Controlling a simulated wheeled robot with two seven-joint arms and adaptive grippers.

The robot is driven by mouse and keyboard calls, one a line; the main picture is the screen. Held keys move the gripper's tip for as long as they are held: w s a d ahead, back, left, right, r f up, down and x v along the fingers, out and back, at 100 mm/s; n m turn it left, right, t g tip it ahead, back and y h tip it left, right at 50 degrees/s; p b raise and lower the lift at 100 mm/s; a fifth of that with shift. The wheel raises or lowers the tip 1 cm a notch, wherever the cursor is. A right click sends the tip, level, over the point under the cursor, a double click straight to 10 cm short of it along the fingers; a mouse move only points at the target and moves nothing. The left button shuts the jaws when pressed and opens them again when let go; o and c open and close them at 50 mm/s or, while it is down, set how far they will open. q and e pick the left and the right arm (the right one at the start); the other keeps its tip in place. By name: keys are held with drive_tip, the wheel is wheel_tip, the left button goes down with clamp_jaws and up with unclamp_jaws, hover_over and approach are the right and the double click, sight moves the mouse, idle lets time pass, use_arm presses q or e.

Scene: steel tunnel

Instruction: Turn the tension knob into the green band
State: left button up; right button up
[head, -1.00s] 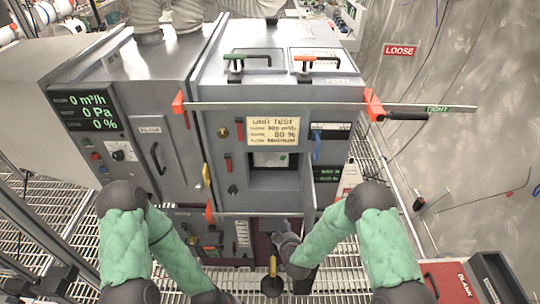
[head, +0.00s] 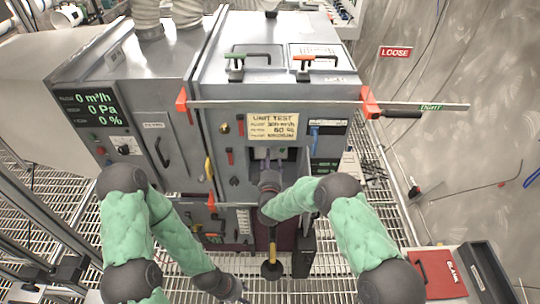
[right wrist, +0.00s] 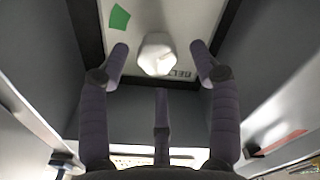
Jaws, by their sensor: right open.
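The tension knob (right wrist: 157,54) is a white knob on a pale plate (right wrist: 178,16) deep in a dark-walled recess, beside lettering that seems to read "BELT". A green patch (right wrist: 120,17), the green band, lies on the plate up and left of the knob in the right wrist view. My right gripper (right wrist: 160,50) is open, one finger on each side of the knob, with visible gaps. In the head view my right gripper (head: 268,160) reaches into the cabinet's recess and hides the knob. My left gripper (head: 236,290) is low at the bottom edge, away from the cabinet front; its fingers are unclear.
The grey cabinet (head: 335,180) has a long bar (head: 290,103) across its front, held by orange brackets and reaching right to a "TIGHT" label. A yellow sign (head: 272,126) sits above the recess. The recess walls are close around my right gripper.

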drive_tip(key=shift+w, duration=1.75)
drive_tip(key=shift+r, duration=0.1)
drive_tip(key=c, duration=1.1)
